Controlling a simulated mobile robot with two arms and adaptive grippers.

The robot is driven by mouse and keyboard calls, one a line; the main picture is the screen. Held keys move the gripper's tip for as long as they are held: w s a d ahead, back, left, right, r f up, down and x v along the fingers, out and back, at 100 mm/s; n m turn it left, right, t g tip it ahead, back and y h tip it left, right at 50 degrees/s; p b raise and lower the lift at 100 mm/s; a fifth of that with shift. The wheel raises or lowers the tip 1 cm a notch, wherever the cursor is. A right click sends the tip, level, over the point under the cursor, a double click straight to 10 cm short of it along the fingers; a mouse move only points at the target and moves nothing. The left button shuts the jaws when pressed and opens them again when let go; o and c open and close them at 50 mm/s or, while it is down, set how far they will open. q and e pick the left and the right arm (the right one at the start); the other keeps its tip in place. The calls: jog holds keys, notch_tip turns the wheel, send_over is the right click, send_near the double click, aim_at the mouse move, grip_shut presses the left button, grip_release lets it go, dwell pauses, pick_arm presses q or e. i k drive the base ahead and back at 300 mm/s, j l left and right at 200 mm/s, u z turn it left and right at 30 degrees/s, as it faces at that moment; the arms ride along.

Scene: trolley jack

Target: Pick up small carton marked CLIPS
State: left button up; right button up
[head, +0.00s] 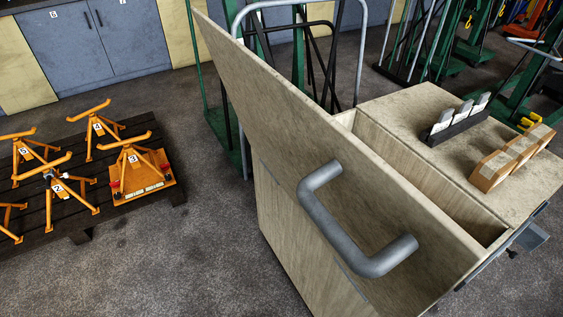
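No carton with a readable CLIPS mark shows. On the top of a beige wooden cabinet (400,100), at the right, stands a row of small brown-orange blocks or boxes (495,172) with paler tops. I cannot tell whether they are cartons, and I read no lettering on them. An open drawer (375,165) sticks out of the cabinet toward me. Its tall front panel (265,115) with a thick grey handle (335,230) hides most of its inside. Neither of my grippers is in view.
White cards in a dark holder (455,125) stand on the cabinet top, with a small yellow item (530,121) behind the boxes. At the left, a dark slatted pallet (100,205) carries several numbered orange stands (130,165). Grey floor (190,265) lies free between pallet and drawer.

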aim_at(521, 148)
jog(key=z, duration=1.55)
jog(key=k, duration=0.1)
